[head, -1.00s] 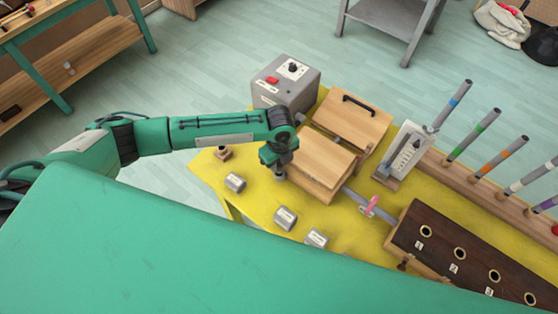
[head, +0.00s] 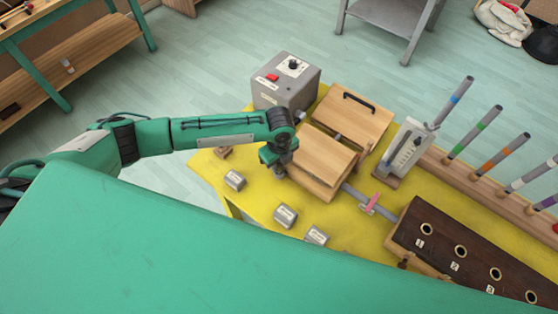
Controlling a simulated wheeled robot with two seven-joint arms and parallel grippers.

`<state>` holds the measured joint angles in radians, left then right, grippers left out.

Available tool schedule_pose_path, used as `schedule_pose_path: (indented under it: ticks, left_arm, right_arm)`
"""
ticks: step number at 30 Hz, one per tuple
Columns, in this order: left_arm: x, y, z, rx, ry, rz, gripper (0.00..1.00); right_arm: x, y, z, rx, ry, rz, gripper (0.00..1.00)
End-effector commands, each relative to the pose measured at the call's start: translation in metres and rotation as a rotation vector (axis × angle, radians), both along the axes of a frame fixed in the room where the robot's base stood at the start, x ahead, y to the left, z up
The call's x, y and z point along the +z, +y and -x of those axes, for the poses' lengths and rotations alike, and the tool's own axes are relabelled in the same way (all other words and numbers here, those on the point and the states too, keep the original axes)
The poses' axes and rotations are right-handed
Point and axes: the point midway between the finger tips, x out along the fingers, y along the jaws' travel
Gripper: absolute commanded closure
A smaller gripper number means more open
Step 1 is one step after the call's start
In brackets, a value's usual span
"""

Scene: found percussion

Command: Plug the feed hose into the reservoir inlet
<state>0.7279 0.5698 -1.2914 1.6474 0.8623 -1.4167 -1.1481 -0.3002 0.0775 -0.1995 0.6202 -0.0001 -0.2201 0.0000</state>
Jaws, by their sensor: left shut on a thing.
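My left gripper (head: 277,165) points down at the left side of a light wooden box (head: 322,157), which looks like the reservoir. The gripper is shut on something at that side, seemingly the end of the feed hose. The held piece is mostly hidden by the fingers and wrist, and I cannot tell whether it is in the inlet. The inlet itself is not clearly visible. A grey blower box (head: 284,90) with a red switch and a dark knob stands behind the wrist, with a short grey stub on its right side. My right gripper is not in view.
On the yellow table (head: 262,205), a wooden box with a black handle (head: 358,102) stands behind. A grey pipe with a pink valve (head: 373,203) leads to a dark chest with holes (head: 455,250).

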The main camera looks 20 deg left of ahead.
Motion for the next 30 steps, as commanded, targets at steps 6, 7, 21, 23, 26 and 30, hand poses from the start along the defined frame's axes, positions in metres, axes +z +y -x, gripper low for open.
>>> schedule_pose_path:
  ticks: [6,7,21,23,26,30]
  left_arm:
    - [-0.006,0.000,0.000,0.000,0.000,0.000,0.95]
    - [-0.007,0.000,0.000,0.000,0.000,0.000,0.95]
    - [-0.017,-0.001,0.001,-0.001,0.000,0.001,0.63]
    - [-0.017,-0.001,0.000,-0.001,0.000,0.001,0.52]
    - [-0.016,-0.001,0.000,-0.001,-0.001,0.002,0.48]
    - [-0.016,-0.001,-0.001,-0.001,-0.004,0.004,0.48]
  right_arm:
    - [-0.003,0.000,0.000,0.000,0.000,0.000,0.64]
    - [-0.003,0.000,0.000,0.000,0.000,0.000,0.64]
    - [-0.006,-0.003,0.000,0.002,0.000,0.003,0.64]
    - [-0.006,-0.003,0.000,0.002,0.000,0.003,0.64]
    - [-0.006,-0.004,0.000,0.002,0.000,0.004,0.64]
    - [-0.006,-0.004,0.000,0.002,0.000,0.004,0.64]
